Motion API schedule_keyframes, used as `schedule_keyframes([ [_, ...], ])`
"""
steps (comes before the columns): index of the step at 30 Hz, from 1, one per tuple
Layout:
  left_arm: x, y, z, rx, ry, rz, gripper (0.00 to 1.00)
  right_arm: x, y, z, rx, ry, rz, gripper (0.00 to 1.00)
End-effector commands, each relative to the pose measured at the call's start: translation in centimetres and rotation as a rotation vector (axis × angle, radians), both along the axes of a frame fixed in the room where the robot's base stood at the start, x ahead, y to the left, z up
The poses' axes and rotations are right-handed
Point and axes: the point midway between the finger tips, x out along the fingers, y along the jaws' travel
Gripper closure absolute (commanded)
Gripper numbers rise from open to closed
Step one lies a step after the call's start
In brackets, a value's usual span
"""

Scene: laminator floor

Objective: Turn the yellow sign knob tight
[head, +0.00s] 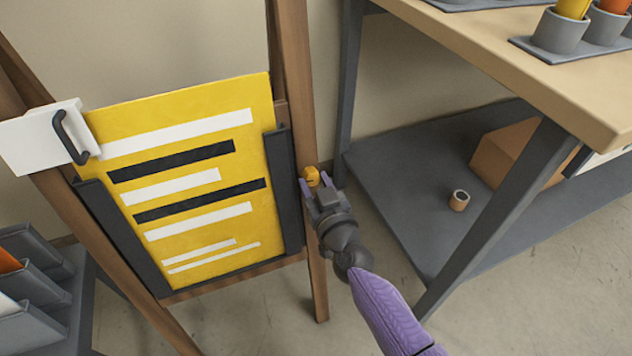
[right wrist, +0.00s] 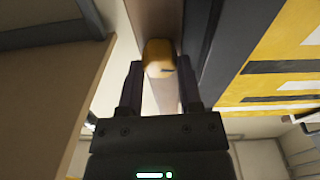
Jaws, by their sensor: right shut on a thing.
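The yellow knob (head: 312,176) sits on the right wooden leg of the sign stand, beside the sign's dark right rail. The yellow sign (head: 190,180) with white and black bars stands in the dark side rails. My right gripper (head: 316,187) is at the knob, its fingers on either side of it. In the right wrist view the knob (right wrist: 158,58) shows between the fingertips of the gripper (right wrist: 159,72), which is shut on it. The knob's angle is hard to read. My left gripper is not in view.
A workbench (head: 540,60) with cups stands at the right, with a grey lower shelf (head: 400,180) holding a cardboard box (head: 505,150) and a small roll (head: 459,200). A white piece with a dark handle (head: 70,138) is at the sign's upper left. Grey bins (head: 35,280) stand lower left.

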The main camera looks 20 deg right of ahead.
Motion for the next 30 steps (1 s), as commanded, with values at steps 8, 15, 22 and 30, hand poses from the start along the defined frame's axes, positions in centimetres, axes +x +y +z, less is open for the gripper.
schedule_keyframes([
  [8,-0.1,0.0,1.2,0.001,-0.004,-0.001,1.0,0.0,0.1,0.2,0.241,0.01,-0.043,1.0],
  [15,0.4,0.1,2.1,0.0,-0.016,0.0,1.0,0.0,0.2,0.2,0.467,0.018,-0.082,1.0],
  [22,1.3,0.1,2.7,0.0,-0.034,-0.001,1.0,0.0,0.2,0.2,0.682,0.026,-0.119,1.0],
  [30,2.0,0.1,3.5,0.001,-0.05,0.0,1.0,0.0,0.3,0.3,0.934,0.035,-0.165,1.0],
])
